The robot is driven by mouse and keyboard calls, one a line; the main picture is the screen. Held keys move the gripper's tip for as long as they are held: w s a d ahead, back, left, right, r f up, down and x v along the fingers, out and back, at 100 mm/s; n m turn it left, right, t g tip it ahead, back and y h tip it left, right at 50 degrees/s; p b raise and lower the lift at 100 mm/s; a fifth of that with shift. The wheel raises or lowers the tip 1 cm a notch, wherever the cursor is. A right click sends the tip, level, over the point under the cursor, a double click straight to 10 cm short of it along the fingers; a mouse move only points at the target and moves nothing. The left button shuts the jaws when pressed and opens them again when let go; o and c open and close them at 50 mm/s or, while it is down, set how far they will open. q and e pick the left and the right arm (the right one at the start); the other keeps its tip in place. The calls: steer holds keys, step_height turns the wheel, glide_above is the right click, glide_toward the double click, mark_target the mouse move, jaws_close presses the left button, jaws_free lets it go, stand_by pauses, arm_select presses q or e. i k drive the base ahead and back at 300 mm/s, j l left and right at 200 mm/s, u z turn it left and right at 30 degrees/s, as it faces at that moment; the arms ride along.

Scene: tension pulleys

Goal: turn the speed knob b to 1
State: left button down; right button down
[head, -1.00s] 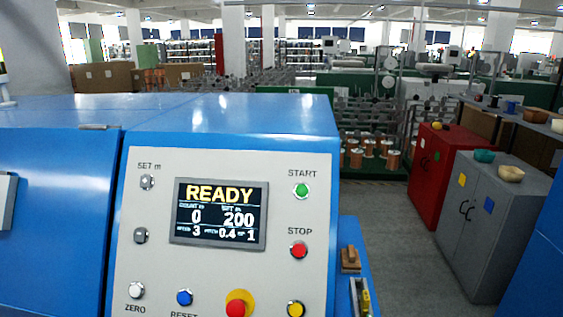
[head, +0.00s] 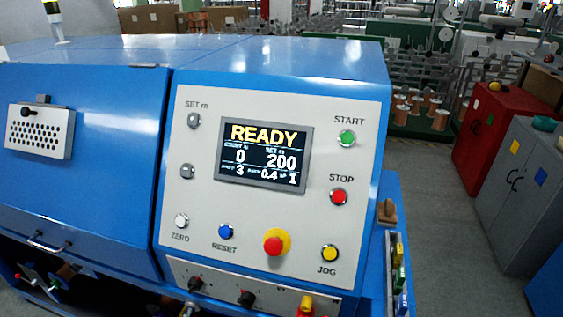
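A blue machine carries a light grey control panel (head: 261,106). Below it, a lower strip holds two black knobs: a left knob (head: 195,283) and a right knob (head: 246,298). Their markings are too small to read, so I cannot tell which is speed knob b or where they point. The display (head: 263,155) reads READY, 0 and 200, with 3, 0.4 and 1 in its small bottom row; the first small label in that row looks like speed. Neither of my grippers is in view.
The panel has a green START button (head: 347,138), a red STOP button (head: 339,196), a yellow JOG button (head: 330,253) and a red emergency button (head: 274,243) on yellow. A yellow-topped part (head: 305,303) is right of the knobs. A red cabinet (head: 494,138) stands across the aisle.

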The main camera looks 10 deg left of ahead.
mark_target(195, 283)
steer(key=u, duration=1.1)
